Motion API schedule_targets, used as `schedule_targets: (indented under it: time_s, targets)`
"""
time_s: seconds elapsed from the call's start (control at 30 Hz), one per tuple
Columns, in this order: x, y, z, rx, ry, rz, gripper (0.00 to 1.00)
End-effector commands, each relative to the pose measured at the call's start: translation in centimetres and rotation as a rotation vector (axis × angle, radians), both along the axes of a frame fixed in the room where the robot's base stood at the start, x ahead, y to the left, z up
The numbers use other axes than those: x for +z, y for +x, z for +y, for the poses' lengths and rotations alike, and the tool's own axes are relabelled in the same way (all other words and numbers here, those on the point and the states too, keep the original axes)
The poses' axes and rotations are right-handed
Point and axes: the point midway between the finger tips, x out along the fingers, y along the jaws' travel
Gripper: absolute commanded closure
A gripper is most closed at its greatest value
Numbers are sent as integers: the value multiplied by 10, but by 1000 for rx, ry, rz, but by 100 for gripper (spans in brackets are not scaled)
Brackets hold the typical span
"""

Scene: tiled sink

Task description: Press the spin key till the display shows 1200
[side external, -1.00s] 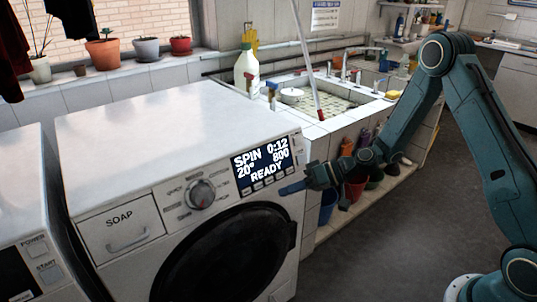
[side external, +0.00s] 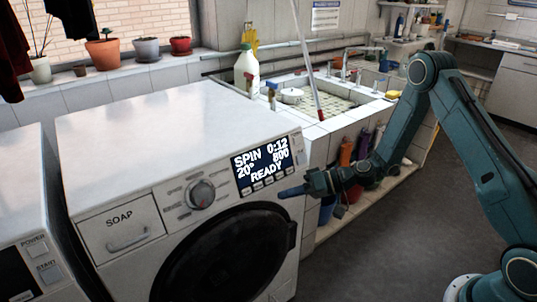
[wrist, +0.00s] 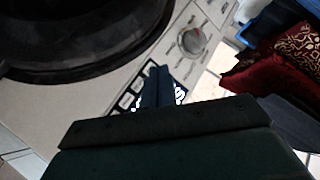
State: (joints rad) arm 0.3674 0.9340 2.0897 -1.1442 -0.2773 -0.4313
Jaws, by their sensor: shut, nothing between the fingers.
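The washing machine (side external: 150,130) has a dark display (side external: 262,166) that reads SPIN 0:12, 20°, 800, READY. A row of small keys (side external: 264,184) runs along the display's lower edge; their labels are too small to read. My gripper (side external: 281,193) is shut and empty, its fingertips pointing at the panel just below the right part of the key row. In the wrist view my shut fingers (wrist: 157,85) lie over the display (wrist: 180,92) and hide part of it, with some keys (wrist: 127,100) beside them. I cannot tell whether the fingertips touch a key.
A round dial (side external: 201,193) and a soap drawer (side external: 121,224) are left of the display. The round door (side external: 230,255) is below. A tiled sink (side external: 330,100) stands behind, with bottles and buckets under it. The floor (side external: 400,245) at right is clear.

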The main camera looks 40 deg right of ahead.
Motion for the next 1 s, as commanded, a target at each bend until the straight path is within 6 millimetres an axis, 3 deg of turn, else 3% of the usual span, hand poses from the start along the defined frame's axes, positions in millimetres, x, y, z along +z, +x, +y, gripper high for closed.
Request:
schedule_targets:
  time_s: [0.7, 1.0]
  targets:
    - [-21, 61, 0, 1, -1, -1, 100]
    - [-27, 78, 0, 2, 0, 0, 100]
